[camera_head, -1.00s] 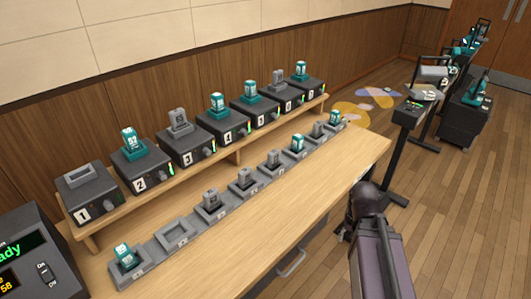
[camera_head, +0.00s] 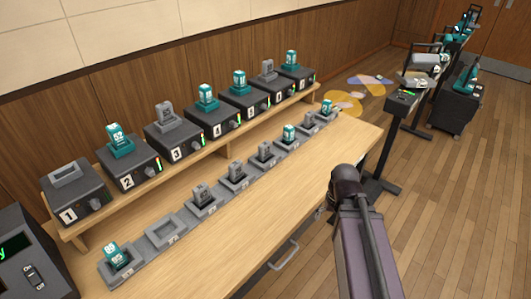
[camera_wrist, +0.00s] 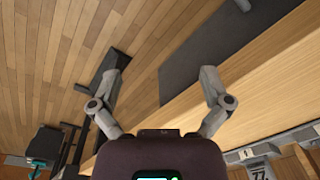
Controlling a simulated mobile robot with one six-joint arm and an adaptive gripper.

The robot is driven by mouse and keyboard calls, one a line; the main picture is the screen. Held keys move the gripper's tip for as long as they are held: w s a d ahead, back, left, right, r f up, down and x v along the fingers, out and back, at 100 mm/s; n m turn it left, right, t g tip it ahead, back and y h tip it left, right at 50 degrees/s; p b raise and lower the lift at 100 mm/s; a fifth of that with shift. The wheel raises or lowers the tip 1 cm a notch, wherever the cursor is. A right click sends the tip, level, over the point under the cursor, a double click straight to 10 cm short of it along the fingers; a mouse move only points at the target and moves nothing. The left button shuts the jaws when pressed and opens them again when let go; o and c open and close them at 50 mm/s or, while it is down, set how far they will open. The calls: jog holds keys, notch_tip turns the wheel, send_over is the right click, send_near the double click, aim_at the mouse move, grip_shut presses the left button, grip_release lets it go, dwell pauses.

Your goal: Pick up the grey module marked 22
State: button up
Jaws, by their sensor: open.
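Several grey modules show in the head view. In the front row, one grey module (camera_head: 203,195) stands past an empty holder, with a second grey module (camera_head: 236,173) and a third grey module (camera_head: 264,151) beyond it. Another grey module (camera_head: 166,113) stands on the raised box marked 3. Their markings are too small to read in this view. In the wrist view, a label (camera_wrist: 262,174) at the bottom edge is cut off and cannot be read surely. My gripper (camera_wrist: 161,75) is open and empty, apart from the modules. It is hidden in the head view.
Teal modules stand among the grey ones, including one (camera_head: 115,256) at the near end. An empty holder (camera_head: 165,231) sits beside it. The wooden bench (camera_head: 255,215) has a clear front strip. A dark console (camera_head: 25,262) is at lower left. Stands (camera_head: 400,115) are on the right.

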aim_at(267, 151)
jog(key=w+a+r+n+t+y, duration=0.1)
jog(key=w+a+n, duration=0.1)
jog(key=w, duration=0.1)
jog(key=w+a+r+n+t+y, duration=0.1)
jog(key=w+a+r+n+y, duration=0.1)
jog(key=w+a, duration=0.1)
jog(key=w+a+r+n+t+y+p, duration=0.1)
jog(key=w+a+y, duration=0.1)
jog(key=w+a, duration=0.1)
jog(key=shift+w+a+r+n, duration=0.15)
jog(key=shift+a+r+n, duration=0.05)
jog(key=shift+n, duration=0.2)
jog(key=w+a+r+n+t+y+p, duration=0.1)
jog(key=w+a+r+n+t+y, duration=0.3)
jog(key=w+r, duration=0.3)
jog(key=shift+w+a+r, duration=0.3)
jog(key=shift+w, duration=0.35)
jog(key=shift+f, duration=0.1)
jog(key=b+x, duration=0.3)
jog(key=x, duration=0.4)
jog(key=shift+w, duration=0.1)
jog(key=shift+w+a+f+b, duration=0.3)
jog(key=shift+w+a+b, duration=0.05)
jog(key=shift+a+b, duration=0.2)
